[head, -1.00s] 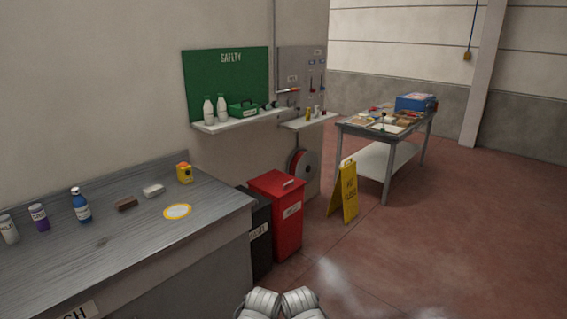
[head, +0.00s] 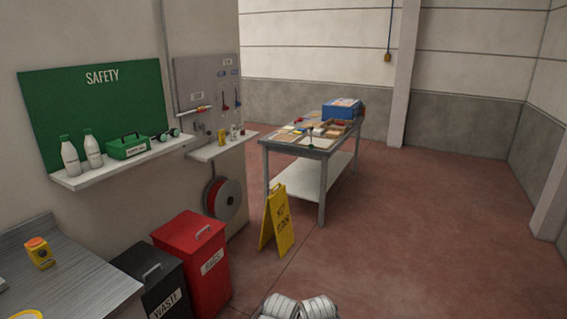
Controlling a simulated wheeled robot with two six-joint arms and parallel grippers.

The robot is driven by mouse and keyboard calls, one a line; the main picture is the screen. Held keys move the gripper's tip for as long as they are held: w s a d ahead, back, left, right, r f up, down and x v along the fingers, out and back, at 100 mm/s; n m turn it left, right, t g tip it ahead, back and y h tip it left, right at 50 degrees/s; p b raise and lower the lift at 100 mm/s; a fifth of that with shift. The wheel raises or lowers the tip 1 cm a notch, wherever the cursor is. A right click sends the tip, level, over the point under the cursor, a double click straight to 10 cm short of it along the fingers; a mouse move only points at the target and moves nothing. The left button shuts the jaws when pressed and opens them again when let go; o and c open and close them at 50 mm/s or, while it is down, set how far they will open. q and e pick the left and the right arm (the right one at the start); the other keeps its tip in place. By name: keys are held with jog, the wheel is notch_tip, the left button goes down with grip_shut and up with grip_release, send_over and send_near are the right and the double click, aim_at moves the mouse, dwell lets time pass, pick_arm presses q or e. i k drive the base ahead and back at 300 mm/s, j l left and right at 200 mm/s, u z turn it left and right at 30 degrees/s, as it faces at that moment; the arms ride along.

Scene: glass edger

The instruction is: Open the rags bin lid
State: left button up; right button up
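The red rags bin (head: 205,277) stands on the floor at the lower left of the head view, with a white "RAGS" label on its front. A pale grey, ribbed pair of shapes (head: 299,308) at the bottom edge looks like part of my own body. Neither of my grippers can be seen in this view.
A black waste bin (head: 158,283) stands directly left of the rags bin, beside a grey counter (head: 85,276). A yellow wet-floor sign (head: 277,220) stands to the right. A work table (head: 292,150) is farther back. The floor at right is clear.

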aim_at(189, 232)
jog(key=i+u, duration=0.15)
jog(key=i, duration=0.35)
jog(key=i+l+u, duration=0.15)
jog(key=i, duration=0.35)
jog(key=i+l+u, duration=0.15)
jog(key=i, duration=0.3)
jog(key=i+l+u, duration=0.25)
jog(key=i+u, duration=0.15)
jog(key=i+l+u, duration=0.75)
jog(key=l, duration=0.2)
jog(key=i, duration=0.05)
